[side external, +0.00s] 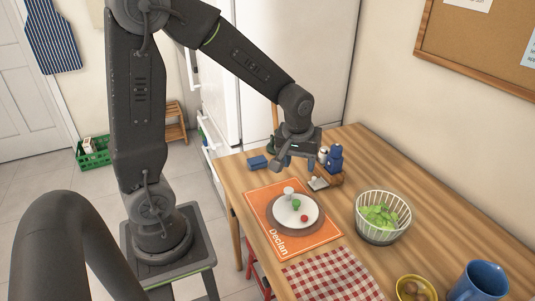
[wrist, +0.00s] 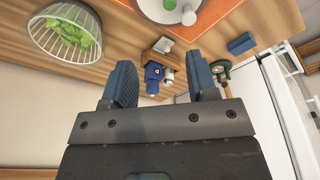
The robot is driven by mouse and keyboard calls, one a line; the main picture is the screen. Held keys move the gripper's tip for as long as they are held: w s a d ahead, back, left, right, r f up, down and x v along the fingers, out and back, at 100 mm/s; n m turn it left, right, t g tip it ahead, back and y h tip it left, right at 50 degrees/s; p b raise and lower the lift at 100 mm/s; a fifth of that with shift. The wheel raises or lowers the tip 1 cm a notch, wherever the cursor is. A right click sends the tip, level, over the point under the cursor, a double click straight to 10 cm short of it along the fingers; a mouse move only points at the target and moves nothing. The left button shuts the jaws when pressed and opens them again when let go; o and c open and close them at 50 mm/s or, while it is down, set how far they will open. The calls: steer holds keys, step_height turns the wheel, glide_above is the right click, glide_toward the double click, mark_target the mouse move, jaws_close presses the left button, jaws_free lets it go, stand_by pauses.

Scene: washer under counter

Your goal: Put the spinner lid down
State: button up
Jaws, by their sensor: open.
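My gripper (side external: 297,166) is open above the far end of the wooden table, near a small blue and white group of items. In the wrist view its two dark blue fingers (wrist: 160,78) stand apart with nothing held between them. A round pale disc or plate with a grey rim (side external: 281,218) lies on an orange placemat. A white knob-like or cup-like piece (side external: 289,192), a green piece and a red piece are on it. A white basket-like bowl with green leaves (side external: 383,216) stands to its right. I cannot make out a separate spinner lid with certainty.
A blue bottle-like item (side external: 335,158) stands beside a white one at the table's back. A blue block (side external: 258,162) lies left of my gripper. A checked cloth (side external: 330,277), a yellow bowl (side external: 415,284) and a blue mug (side external: 483,281) are at the front.

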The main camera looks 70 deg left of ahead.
steer(key=s+d+r+m+t, duration=0.2)
steer(key=s+d+r+m, duration=0.2)
steer(key=s+r, duration=0.2)
steer(key=s+d+r+m+t+h, duration=0.1)
steer(key=s+d+r+m, duration=0.2)
steer(key=s+r+m, duration=0.2)
steer(key=s+r, duration=0.1)
steer(key=s, duration=0.2)
steer(key=shift+s+d+r+t, duration=0.15)
steer(key=shift+d+r+t, duration=0.05)
steer(key=shift+d+t, duration=0.2)
